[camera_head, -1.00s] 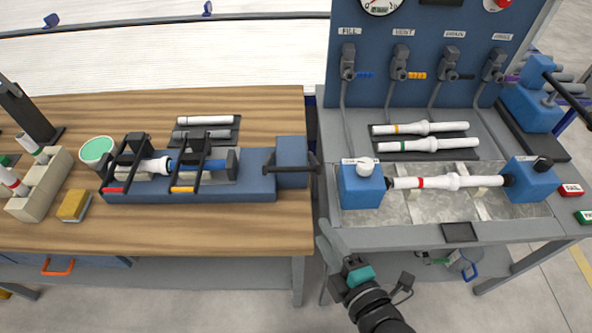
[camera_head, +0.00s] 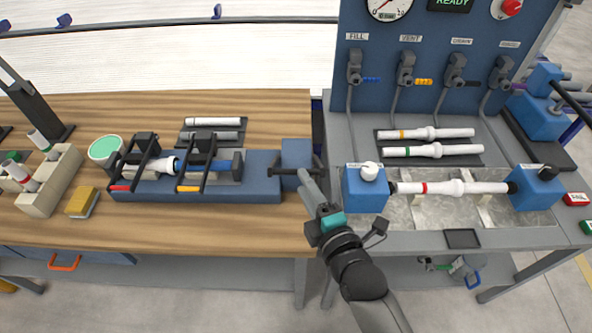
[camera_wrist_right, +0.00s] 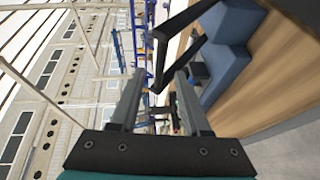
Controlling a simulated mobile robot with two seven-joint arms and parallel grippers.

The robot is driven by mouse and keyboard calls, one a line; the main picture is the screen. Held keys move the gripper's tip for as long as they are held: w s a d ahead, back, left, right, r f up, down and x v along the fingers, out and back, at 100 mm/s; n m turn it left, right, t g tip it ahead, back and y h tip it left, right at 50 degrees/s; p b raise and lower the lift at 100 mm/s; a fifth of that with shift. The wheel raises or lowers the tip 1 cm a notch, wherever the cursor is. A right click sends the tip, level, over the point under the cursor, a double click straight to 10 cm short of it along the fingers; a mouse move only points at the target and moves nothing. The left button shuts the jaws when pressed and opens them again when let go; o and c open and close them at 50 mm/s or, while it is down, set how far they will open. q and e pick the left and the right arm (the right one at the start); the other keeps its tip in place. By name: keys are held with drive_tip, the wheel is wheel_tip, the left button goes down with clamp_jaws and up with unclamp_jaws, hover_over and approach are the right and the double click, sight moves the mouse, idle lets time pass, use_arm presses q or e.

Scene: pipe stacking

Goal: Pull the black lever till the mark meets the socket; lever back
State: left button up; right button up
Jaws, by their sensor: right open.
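The black lever (camera_head: 283,171) is at the right end of the blue jig (camera_head: 235,191) on the wooden bench. In the right wrist view its black bar (camera_wrist_right: 177,24) rises just beyond and between the fingertips. My right gripper (camera_head: 306,178) is at the lever's right end in the head view; its fingers are open (camera_wrist_right: 163,85), and I cannot tell whether they touch the bar. A white pipe (camera_head: 163,167) lies in the jig, its right end at a blue part (camera_head: 204,167), under black clamps. The mark and any gap at the socket are too small to tell. My left gripper is out of view.
A blue end block (camera_head: 365,192) of the metal test station stands close to the right of my gripper. Its red-banded pipe (camera_head: 455,188) lies between two blocks. A yellow sponge (camera_head: 82,202) and a green-topped cup (camera_head: 104,149) are left of the jig.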

drive_tip(key=shift+x, duration=2.6)
clamp_jaws()
drive_tip(key=shift+r, duration=0.1)
